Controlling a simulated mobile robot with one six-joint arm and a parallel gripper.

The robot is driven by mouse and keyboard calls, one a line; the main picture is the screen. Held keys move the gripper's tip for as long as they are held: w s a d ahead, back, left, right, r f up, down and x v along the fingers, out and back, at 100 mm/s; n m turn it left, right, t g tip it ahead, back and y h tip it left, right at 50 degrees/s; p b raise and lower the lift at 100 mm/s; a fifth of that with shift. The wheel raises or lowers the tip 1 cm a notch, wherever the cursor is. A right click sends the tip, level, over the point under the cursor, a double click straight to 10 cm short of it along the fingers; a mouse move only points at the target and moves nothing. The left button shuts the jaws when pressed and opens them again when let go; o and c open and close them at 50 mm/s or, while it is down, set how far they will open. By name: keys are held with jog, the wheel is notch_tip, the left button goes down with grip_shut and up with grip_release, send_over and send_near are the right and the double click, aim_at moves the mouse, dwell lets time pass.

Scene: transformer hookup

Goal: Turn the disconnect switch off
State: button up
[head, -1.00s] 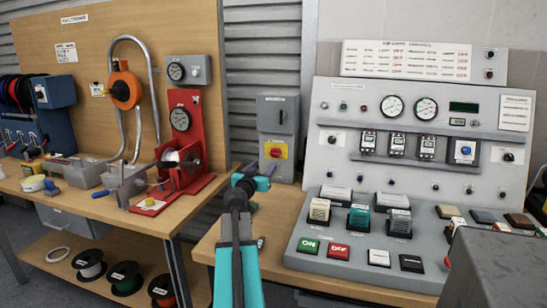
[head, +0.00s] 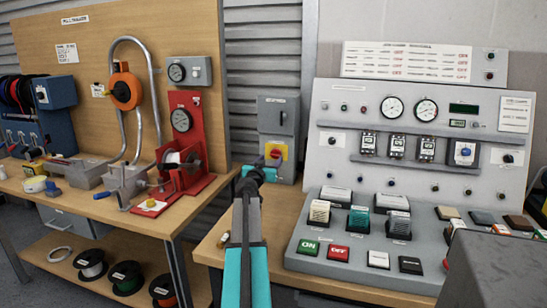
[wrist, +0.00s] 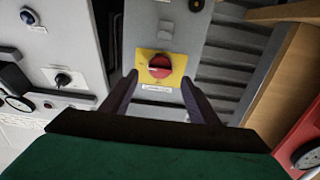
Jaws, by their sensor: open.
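The disconnect switch is a grey wall box (head: 278,115) with a red rotary knob on a yellow plate (head: 276,152) low on its front. In the wrist view the red knob (wrist: 159,66) sits on the yellow plate (wrist: 177,79), ahead of and between my two fingers. My gripper (wrist: 160,95) is open, its dark fingers apart on either side of the knob's line. I cannot tell whether they touch anything. In the head view my gripper (head: 262,167) is in front of the box, just below and left of the knob, partly covering the lower box.
A sloped control console (head: 420,140) with gauges and several buttons stands right of the switch. A red stand (head: 190,150) with a gauge is on the wooden bench to the left. A grey block (head: 490,270) fills the lower right corner.

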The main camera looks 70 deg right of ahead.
aim_at(274, 155)
jog(key=shift+w+d+p, duration=0.15)
jog(key=shift+d+p, duration=0.2)
jog(key=shift+d, duration=2.1)
jog(key=shift+c, duration=0.5)
jog(key=c, duration=0.9)
jog(key=shift+c, duration=0.2)
